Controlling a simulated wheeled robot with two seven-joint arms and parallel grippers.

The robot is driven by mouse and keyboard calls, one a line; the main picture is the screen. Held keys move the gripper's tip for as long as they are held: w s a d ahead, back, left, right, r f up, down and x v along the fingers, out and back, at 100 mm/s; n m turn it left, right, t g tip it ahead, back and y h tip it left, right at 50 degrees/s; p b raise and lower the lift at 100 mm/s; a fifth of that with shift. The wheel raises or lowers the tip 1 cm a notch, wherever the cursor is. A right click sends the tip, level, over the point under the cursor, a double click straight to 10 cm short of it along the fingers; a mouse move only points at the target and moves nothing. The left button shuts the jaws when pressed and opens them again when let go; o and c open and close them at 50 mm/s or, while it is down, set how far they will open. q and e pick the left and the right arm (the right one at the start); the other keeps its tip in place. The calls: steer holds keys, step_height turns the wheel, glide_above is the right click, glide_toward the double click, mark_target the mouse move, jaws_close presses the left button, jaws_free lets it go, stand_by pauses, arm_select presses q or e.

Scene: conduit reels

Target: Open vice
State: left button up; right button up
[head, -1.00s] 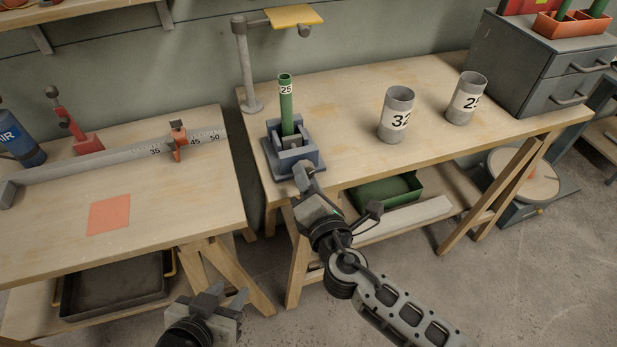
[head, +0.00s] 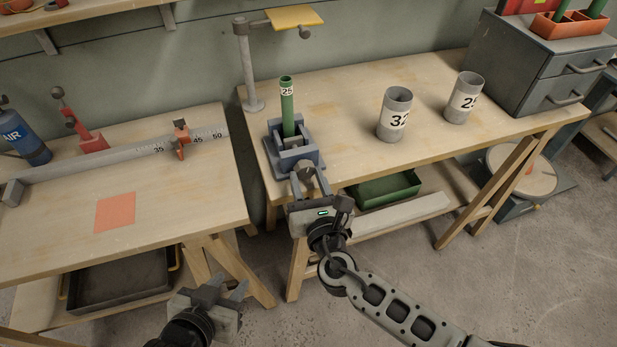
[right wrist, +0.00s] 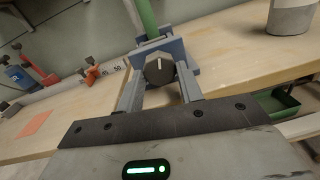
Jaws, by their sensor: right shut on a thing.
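The blue-grey vice (head: 294,158) stands at the front left corner of the right bench, with a green tube (head: 287,108) labelled 25 upright between its jaws. In the right wrist view, the vice's dark round knob (right wrist: 159,71) with a white mark faces me. My right gripper (head: 309,174) is at the front of the vice, shut on this knob with one finger on each side. How far the jaws are apart is hard to tell. My left gripper (head: 230,287) is open and empty, low in front of the left bench.
Two grey cups (head: 396,115) (head: 464,98) stand further right on the bench. A lamp-like stand (head: 247,65) with a yellow plate rises behind the vice. The left bench holds a ruler rail (head: 100,160) and an orange square (head: 115,212). A green tray (head: 385,190) sits below the right bench.

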steer(key=shift+n, duration=1.3)
steer(key=shift+p, duration=0.3)
steer(key=o, duration=1)
